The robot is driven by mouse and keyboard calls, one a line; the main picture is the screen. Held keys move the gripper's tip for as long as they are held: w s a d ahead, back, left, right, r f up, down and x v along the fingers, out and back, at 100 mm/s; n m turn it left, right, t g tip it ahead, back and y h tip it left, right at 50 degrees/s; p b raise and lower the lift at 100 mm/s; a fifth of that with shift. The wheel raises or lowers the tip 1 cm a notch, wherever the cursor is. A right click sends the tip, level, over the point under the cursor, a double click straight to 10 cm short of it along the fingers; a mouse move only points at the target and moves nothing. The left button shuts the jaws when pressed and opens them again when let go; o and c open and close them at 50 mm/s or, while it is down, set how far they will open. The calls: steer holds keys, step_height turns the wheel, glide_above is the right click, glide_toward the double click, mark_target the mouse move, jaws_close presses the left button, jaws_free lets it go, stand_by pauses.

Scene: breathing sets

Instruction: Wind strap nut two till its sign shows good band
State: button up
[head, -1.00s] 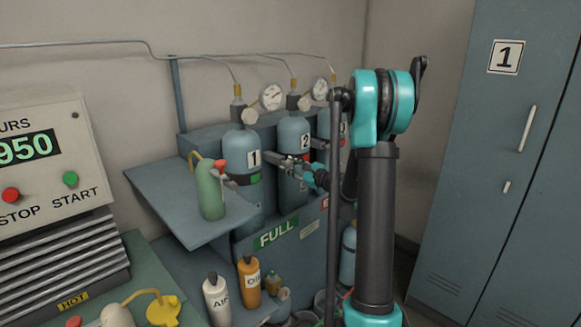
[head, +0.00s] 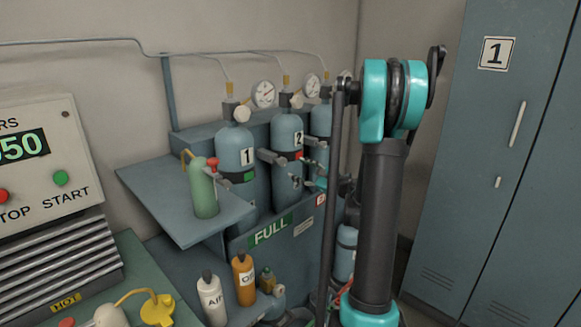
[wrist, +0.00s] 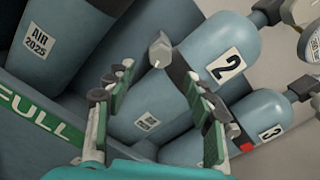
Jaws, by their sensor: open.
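Strap nut two is the grey knob (wrist: 160,50) on the strap of the blue cylinder marked 2 (wrist: 224,66). In the head view the nut (head: 270,157) sits left of that cylinder. The sign on strap two (head: 299,155) shows red there. In the wrist view my right finger hides that part of the strap. My gripper (wrist: 158,76) is open and empty. Its fingertips point at the nut, one on each side in the picture, and look short of it. In the head view my gripper (head: 308,175) is in front of cylinder 2, partly hidden by my arm.
Cylinder 1 (head: 238,145) stands to the left with a green strap sign. Cylinder 3 (wrist: 275,108) stands to the right with a red sign. A shelf (head: 165,205) with a green bottle juts out at left. A low FULL-marked panel (head: 300,245) fronts the cylinders.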

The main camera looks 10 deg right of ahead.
steer(key=shift+v, duration=1.7)
steer(key=s+a+f+n+g+h, duration=0.25)
steer(key=s+a+f+n, duration=0.2)
steer(key=s, duration=0.25)
steer(key=s+a+f+n+g+h, duration=0.1)
steer(key=s+a+f+n+g, duration=0.3)
steer(key=s+a+n, duration=0.2)
steer(key=s+d+f+n+g+h, duration=0.1)
steer(key=s+d+f+n+h, duration=0.1)
steer(key=s, duration=0.4)
steer(key=s+d+f+n+g+h, duration=0.1)
steer(key=s+d+f+n+h, duration=0.1)
steer(key=s+n, duration=0.3)
steer(key=s+d+f+n+g+h, duration=0.2)
steer(key=s+f+n+h, duration=0.1)
steer(key=s, duration=0.4)
steer(key=shift+d+f+n, duration=0.35)
steer(key=shift+f+n, duration=0.4)
steer(key=shift+f, duration=0.1)
